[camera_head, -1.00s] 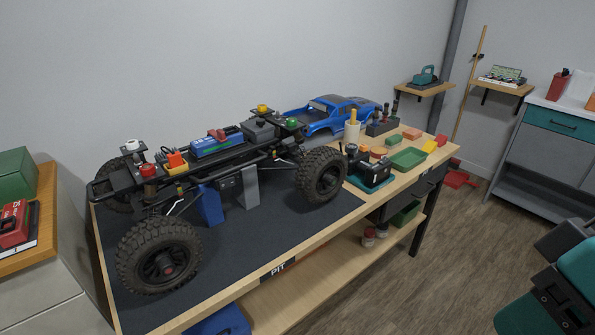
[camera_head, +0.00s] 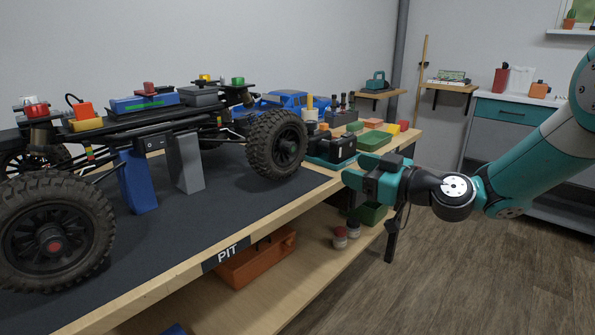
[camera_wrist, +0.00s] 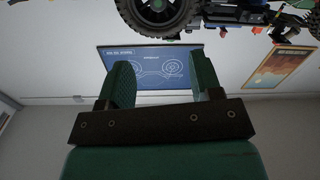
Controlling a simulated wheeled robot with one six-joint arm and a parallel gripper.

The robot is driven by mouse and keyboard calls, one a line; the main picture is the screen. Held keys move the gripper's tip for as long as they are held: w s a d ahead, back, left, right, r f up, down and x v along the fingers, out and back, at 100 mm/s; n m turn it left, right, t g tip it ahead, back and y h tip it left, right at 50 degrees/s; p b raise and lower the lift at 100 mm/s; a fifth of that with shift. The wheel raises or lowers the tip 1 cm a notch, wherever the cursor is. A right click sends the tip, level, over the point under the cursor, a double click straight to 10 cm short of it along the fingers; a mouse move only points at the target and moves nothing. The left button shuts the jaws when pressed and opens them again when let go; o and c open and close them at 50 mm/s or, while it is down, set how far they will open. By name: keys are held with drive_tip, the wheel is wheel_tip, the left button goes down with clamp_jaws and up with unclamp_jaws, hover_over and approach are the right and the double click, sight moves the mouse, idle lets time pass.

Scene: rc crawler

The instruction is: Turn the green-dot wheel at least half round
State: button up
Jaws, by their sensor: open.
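The near-side right wheel (camera_head: 277,144) of the crawler is a black knobby tyre with a dark hub. A green cap (camera_head: 238,81) sits on the tower above it, but the hub dot's colour is hard to read. The near-side left wheel (camera_head: 54,240) has a red hub dot. My gripper (camera_head: 352,178) is to the right of the right wheel, off the bench's front edge, apart from it and empty. In the wrist view its two green fingers (camera_wrist: 162,76) stand apart, and a wheel (camera_wrist: 158,20) shows cut off at the top edge.
The crawler chassis rests on a blue and a grey stand (camera_head: 185,162) on the dark mat (camera_head: 225,208). A black and teal device (camera_head: 335,148), green tray (camera_head: 374,140) and small blocks lie right of the wheel. Open floor (camera_head: 450,270) lies at the right.

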sight(293, 149)
drive_tip(key=p+x, duration=0.2)
drive_tip(key=x, duration=1.5)
drive_tip(key=shift+w+f, duration=0.1)
drive_tip(key=shift+w, duration=0.15)
clamp_jaws()
